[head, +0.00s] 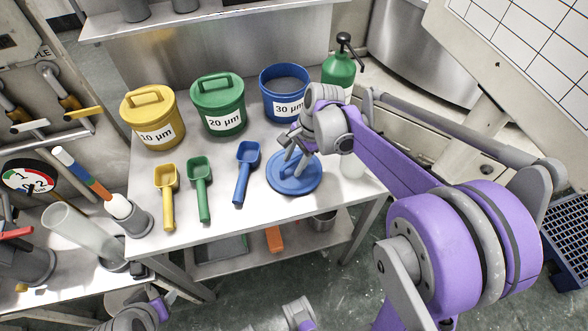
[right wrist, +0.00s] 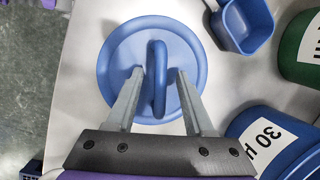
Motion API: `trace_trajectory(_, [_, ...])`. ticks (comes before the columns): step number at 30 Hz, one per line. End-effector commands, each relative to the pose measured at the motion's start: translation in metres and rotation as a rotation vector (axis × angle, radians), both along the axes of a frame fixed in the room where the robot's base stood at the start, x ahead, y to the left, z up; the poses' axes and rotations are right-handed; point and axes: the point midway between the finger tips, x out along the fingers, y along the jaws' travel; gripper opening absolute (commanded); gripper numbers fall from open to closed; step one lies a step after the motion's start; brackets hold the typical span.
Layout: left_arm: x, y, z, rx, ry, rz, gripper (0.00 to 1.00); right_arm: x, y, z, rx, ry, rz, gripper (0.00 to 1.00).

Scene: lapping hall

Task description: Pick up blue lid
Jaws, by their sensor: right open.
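The blue lid (head: 309,185) is a round disc with an upright loop handle. It lies flat on the grey table, in front of the blue bucket. In the right wrist view the lid (right wrist: 112,75) is near the middle, and its handle (right wrist: 159,85) stands between my two fingers. My right gripper (right wrist: 158,78) is open, with one finger on each side of the handle and gaps visible on both sides. In the head view my right gripper (head: 292,160) is over the lid and hides part of it. My left gripper's fingers are not in view.
The open blue bucket (head: 284,84) stands behind the lid; a green pump bottle (head: 338,72) is to its right. Lidded green (head: 218,118) and yellow (head: 150,132) buckets stand left. Blue (head: 242,180), green (head: 203,195) and yellow (head: 167,190) scoops lie left of the lid.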

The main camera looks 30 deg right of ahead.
Motion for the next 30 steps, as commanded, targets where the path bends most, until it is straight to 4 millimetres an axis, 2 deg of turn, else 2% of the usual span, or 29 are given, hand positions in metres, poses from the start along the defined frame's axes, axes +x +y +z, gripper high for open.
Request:
trace_trajectory(3, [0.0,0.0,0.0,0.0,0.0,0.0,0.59,0.0,0.0,0.0,0.0,0.0,0.0,0.53])
trace_trajectory(12, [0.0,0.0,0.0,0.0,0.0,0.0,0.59,0.0,0.0,0.001,0.0,0.0,0.0,0.0])
trace_trajectory(25, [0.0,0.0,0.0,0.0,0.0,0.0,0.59,0.0,0.0,0.002,0.0,0.0,0.0,0.0])
trace_trajectory(30, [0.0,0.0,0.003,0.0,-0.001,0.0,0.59,0.0,0.0,0.02,0.0,-0.001,0.0,0.0])
